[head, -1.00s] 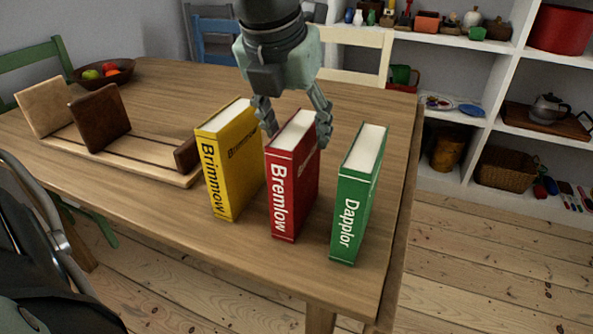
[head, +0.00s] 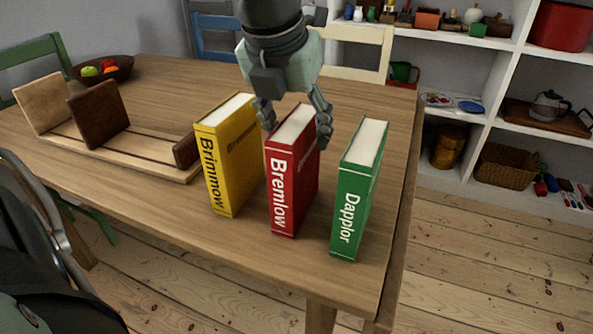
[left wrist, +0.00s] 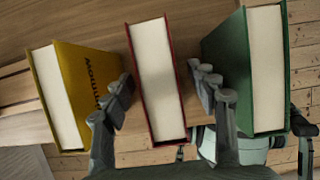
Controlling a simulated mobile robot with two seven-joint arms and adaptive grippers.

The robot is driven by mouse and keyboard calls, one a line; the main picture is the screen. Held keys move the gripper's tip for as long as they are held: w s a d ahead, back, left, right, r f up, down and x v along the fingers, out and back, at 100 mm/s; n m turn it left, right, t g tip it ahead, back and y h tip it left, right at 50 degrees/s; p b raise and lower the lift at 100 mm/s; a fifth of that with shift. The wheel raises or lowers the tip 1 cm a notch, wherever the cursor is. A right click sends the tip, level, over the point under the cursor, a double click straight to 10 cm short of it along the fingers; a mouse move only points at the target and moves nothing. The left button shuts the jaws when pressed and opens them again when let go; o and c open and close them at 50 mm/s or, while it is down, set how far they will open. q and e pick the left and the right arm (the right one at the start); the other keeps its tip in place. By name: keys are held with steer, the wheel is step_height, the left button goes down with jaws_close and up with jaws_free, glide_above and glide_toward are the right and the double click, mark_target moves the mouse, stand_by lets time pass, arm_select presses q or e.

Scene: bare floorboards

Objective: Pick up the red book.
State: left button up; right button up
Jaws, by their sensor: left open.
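The red book (head: 292,186), with "Bremlow" on its spine, stands upright on the wooden table between two other books. My left gripper (head: 294,120) is open at its top, one finger on each side. In the left wrist view the red book (left wrist: 157,80) lies between the two fingers (left wrist: 160,98), with a visible gap on each side. The left finger is in the space beside the yellow book (head: 228,160). The right finger is in the space beside the green book (head: 352,205). My right gripper is not seen for certain in the head view.
A wooden book rack (head: 150,160) with brown ends stands to the left on the table (head: 180,215). A fruit bowl (head: 120,68) is at the far left. Chairs stand around the table. White shelves (head: 505,62) are at the right. The table's right edge is near the green book.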

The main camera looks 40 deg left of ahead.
arm_select(q)
steer(key=shift+f+b, duration=0.15)
steer(key=shift+b, duration=0.3)
stand_by(0.5)
jaws_close()
stand_by(0.3)
